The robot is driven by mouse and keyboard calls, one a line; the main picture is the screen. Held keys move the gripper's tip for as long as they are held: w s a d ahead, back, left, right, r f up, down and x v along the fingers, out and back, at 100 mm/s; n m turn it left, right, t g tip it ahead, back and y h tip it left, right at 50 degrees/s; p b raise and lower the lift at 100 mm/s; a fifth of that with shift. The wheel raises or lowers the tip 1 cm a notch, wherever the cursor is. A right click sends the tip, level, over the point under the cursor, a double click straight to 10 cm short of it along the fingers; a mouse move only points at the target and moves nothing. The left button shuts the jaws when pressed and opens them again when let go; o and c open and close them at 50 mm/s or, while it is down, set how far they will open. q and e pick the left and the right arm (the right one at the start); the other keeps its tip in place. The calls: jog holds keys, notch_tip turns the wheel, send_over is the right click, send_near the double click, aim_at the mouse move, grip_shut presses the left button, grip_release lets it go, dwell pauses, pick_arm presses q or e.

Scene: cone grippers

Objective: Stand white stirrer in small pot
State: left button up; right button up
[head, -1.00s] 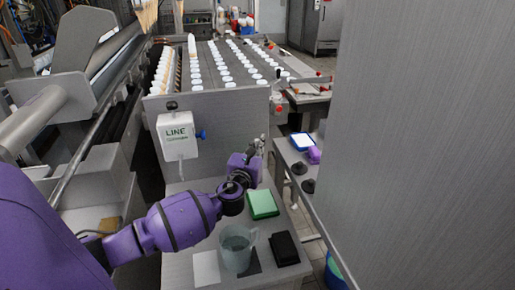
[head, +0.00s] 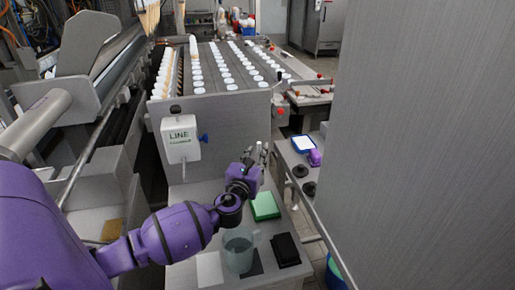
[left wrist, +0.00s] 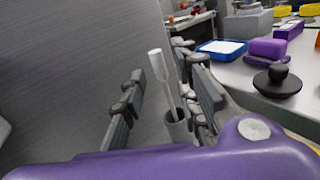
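The white stirrer (left wrist: 157,66) shows in the left wrist view with its broad end up and its shaft tilted. The shaft runs down into the small grey pot (left wrist: 178,127), whose lower part is hidden by my purple wrist. My left gripper (left wrist: 166,100) has its two fingers apart, one on each side of the stirrer, with a visible gap on the left side. In the head view my left gripper (head: 262,152) is beyond the green box, at the far end of the bench; stirrer and pot are too small to make out there. My right gripper is not in view.
A clear jug (head: 238,252), a green box (head: 265,206), a black item (head: 286,249) and a white sheet (head: 209,268) are on the near bench. A steel machine front (head: 230,130) rises behind. A side bench holds a blue-rimmed tray (left wrist: 222,47) and black knobs (left wrist: 277,82).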

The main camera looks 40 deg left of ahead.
pick_arm(q)
jog(key=p+v, duration=0.2)
jog(key=v, duration=0.6)
jog(key=shift+s+d, duration=0.15)
jog(key=shift+s, duration=0.15)
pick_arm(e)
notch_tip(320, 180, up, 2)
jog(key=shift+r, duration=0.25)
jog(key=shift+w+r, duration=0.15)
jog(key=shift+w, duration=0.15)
